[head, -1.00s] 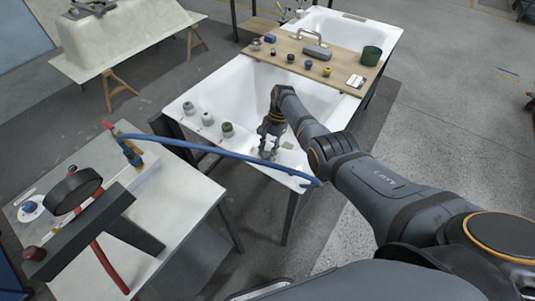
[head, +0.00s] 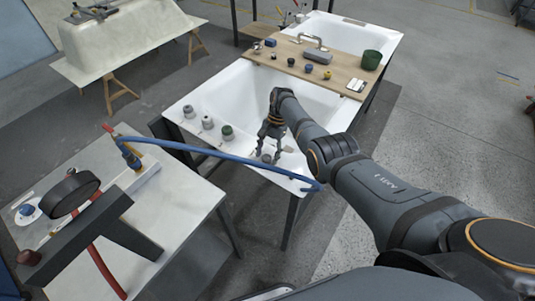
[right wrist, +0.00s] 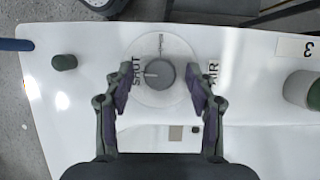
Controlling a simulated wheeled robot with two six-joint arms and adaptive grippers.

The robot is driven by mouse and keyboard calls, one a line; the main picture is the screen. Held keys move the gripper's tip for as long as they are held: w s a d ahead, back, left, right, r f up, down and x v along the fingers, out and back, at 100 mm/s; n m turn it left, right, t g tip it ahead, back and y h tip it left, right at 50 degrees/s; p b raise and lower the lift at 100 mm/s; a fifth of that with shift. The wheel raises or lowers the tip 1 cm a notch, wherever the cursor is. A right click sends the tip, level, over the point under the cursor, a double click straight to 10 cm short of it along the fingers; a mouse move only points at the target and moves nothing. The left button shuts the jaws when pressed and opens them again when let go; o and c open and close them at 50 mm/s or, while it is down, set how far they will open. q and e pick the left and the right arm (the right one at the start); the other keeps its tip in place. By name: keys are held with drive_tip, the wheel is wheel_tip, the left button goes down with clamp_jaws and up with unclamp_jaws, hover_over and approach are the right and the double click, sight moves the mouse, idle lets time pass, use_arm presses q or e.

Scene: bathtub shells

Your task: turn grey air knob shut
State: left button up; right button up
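The grey air knob (right wrist: 160,74) sits on a pale round plate (right wrist: 160,104) on the white tub rim. "SHUT" is printed left of it and "AIR" right of it in the right wrist view. A light mark on the knob points left, towards "SHUT". My right gripper (right wrist: 161,88) is open, one finger on each side of the knob, with a visible gap on both sides. In the head view my right gripper (head: 268,152) is over the near tub rim and largely covers the knob. My left gripper is not in view.
A dark green knob (right wrist: 64,62) stands left of the plate, and a green-topped fitting (right wrist: 302,90) stands right. A blue hose (head: 220,155) arches close to my right gripper. More fittings (head: 208,122) line the tub rim. A wooden board (head: 290,62) bridges the tubs.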

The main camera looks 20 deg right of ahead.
drive_tip(key=v, duration=1.2)
drive_tip(key=shift+a+f, duration=0.1)
